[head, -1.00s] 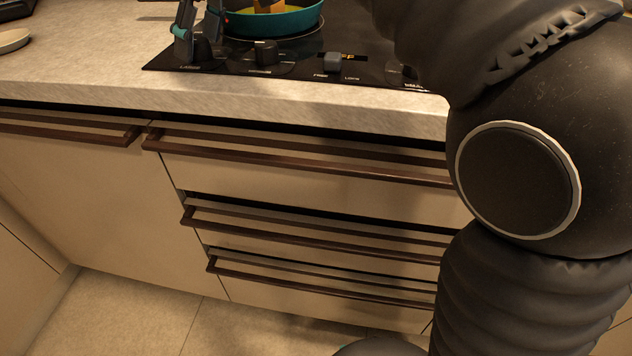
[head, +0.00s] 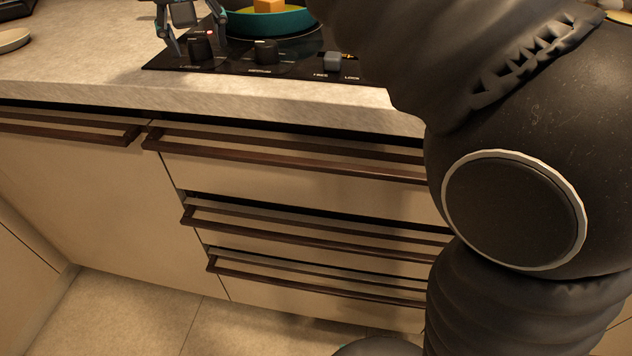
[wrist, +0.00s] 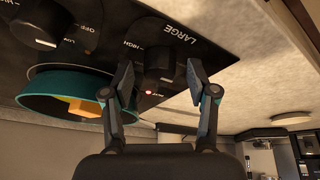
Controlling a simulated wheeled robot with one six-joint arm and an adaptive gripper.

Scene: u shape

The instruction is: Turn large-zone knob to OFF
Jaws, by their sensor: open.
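The large-zone knob (wrist: 159,60) is black and sits on the black cooktop panel beside the word LARGE in the wrist view. In the head view it is the leftmost knob (head: 201,49) at the cooktop's front. The word HIGH shows beside it, and a small red light (wrist: 149,92) is lit nearby. I cannot clearly read its pointer setting. My gripper (wrist: 160,73) is open, with one finger on each side of the knob. I cannot tell whether the fingers touch it. The gripper (head: 196,43) also shows over this knob in the head view.
A teal pan (head: 270,20) with a yellow-orange block (head: 268,5) stands just behind the knobs. Another knob (head: 265,51) and a grey control (head: 333,61) lie to the right.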

